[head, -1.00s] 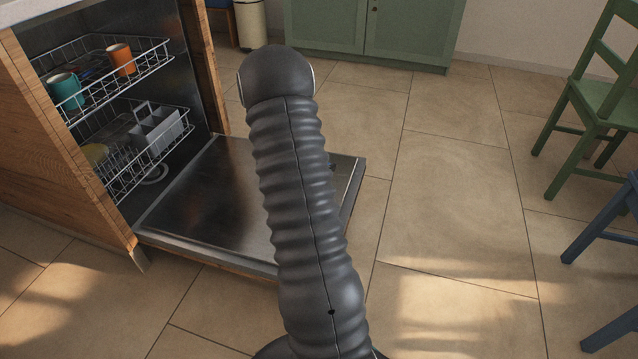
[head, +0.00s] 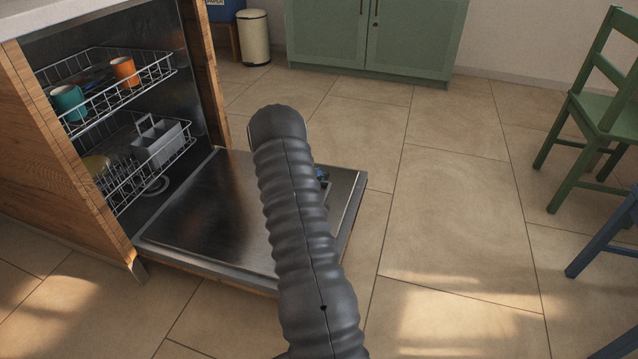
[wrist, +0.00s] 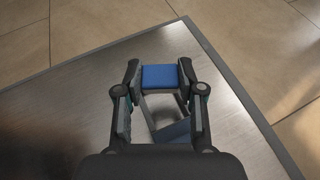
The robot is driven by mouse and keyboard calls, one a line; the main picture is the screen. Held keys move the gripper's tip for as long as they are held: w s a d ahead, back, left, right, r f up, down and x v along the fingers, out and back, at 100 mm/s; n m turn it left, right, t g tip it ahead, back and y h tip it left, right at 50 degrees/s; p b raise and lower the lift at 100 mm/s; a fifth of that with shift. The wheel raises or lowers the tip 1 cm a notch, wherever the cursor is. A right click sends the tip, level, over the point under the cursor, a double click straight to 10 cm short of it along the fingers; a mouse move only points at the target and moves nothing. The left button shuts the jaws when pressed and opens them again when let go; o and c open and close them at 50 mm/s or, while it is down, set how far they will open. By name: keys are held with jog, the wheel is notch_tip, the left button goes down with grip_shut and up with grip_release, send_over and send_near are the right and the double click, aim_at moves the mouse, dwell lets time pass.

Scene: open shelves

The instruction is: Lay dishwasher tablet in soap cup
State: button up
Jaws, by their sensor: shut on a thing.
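In the wrist view, my gripper (wrist: 160,74) is shut on a blue block, the dishwasher tablet (wrist: 160,78), which sits between the two fingertips. Just behind it, between the fingers, a grey-framed fitting with a slanted blue-grey part, seemingly the soap cup (wrist: 172,132), shows on the steel inner face of the open dishwasher door (wrist: 60,115). The fingers partly hide it. I cannot tell the tablet's height above the door. In the head view my arm covers most of the gripper; a small blue patch shows at its right edge.
The open dishwasher door (head: 205,225) lies flat. Wire racks (head: 150,70) with a teal mug (head: 68,102), an orange mug (head: 123,72) and a grey cutlery basket (head: 160,150) stand inside at left. Chairs (head: 600,115) are at right; the tiled floor between is clear.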

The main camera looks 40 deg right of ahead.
jog(key=shift+f, duration=1.9)
jog(key=shift+f+b, duration=0.35)
jog(key=shift+b, duration=0.2)
jog(key=shift+f, duration=0.1)
jog(key=o, duration=0.9)
